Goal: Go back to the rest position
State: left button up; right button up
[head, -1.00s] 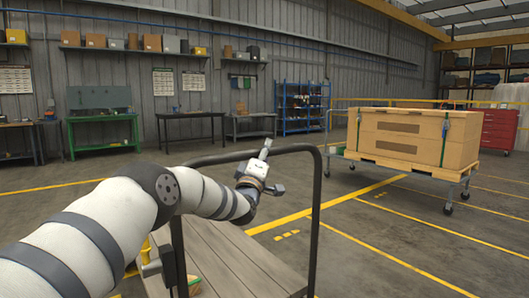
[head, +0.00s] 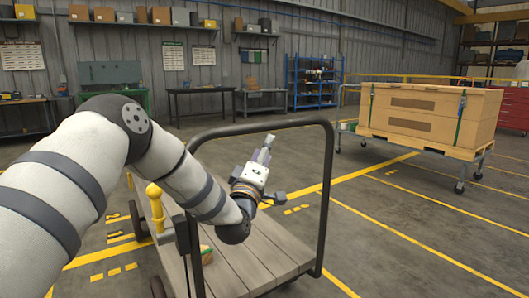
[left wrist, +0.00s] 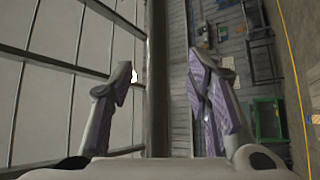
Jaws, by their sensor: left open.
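My left arm comes in from the left in the head view and reaches over a cart. My left gripper (head: 263,152) is at its end, tilted up, beside the cart's dark hoop handle (head: 327,190). In the left wrist view the two fingers of the left gripper (left wrist: 162,85) stand wide apart with nothing between them. The wrist view looks sideways at the wall and roof of the hall. My right gripper is in neither view.
The wooden cart deck (head: 255,262) lies below the arm, with a small green and tan item (head: 206,254) on it. A yellow post (head: 155,205) stands at its left. A wooden crate (head: 430,115) on a wheeled trolley is at the right. Open floor lies between.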

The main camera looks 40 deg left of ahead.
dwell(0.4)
